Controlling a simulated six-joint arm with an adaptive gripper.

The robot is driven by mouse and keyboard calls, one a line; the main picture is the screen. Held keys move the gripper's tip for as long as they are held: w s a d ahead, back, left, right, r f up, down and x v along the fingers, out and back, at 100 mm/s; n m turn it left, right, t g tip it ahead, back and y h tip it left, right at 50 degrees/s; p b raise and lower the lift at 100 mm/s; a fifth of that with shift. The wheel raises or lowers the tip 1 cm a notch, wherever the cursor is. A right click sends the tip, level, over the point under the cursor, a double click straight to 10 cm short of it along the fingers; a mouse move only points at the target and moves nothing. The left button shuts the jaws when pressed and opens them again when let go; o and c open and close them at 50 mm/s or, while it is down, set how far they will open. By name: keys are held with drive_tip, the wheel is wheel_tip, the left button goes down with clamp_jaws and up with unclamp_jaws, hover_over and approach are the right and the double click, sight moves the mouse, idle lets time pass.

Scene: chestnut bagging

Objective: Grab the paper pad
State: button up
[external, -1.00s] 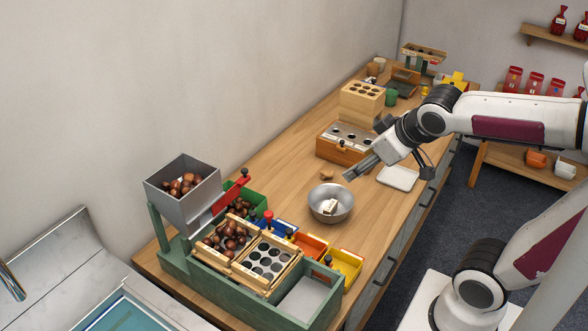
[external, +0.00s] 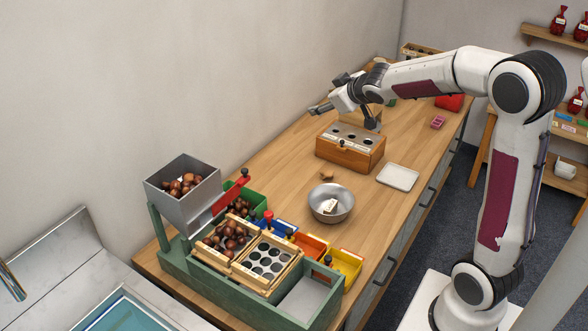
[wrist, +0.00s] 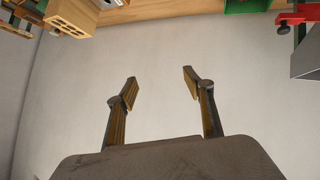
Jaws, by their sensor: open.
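My gripper (external: 320,108) is raised above the back of the bench, left of the wooden box with round holes, and points left toward the wall. In the wrist view its two fingers (wrist: 159,82) are spread apart with nothing between them, and mostly bare wall lies beyond. I cannot pick out a paper pad for certain. A flat white rectangular piece (external: 398,177) lies on the bench right of the box; whether it is a pad or a tray I cannot tell. A small pale block (external: 330,206) lies in the metal bowl.
The wooden box with round holes (external: 349,157) stands mid-bench. The metal bowl (external: 343,217) is in front of it. The green sorting stand (external: 208,288) with a chestnut hopper (external: 183,207) fills the near end. A pink item (external: 438,122) and a red item (external: 449,103) lie at the back right.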

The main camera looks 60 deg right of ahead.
drive_tip(key=w+d+f+n+t, duration=0.1)
drive_tip(key=w+d+f, duration=0.55)
drive_tip(key=d, duration=0.25)
drive_tip(key=n+t+y, duration=0.2)
drive_tip(key=y, duration=0.3)
hover_over(333, 172)
drive_tip(key=w, duration=0.1)
wheel_tip(333, 172, down, 19)
drive_tip(key=s+f+y, duration=0.1)
drive_tip(key=f, duration=0.3)
drive_tip(key=s+f, duration=0.2)
drive_tip(key=f, duration=0.1)
drive_tip(key=s+d+f+y, duration=0.1)
drive_tip(key=s+f, duration=0.1)
drive_tip(key=f, duration=0.2)
drive_tip(key=shift+s+f+y, duration=0.25)
drive_tip(key=shift+f+y, duration=0.05)
drive_tip(key=shift+s+a+f, duration=0.15)
drive_tip(key=shift+s+f, duration=0.15)
drive_tip(key=shift+f, duration=0.05)
drive_tip(key=shift+x, duration=1.35)
drive_tip(key=shift+w, duration=0.1)
drive_tip(key=shift+x, duration=2.5)
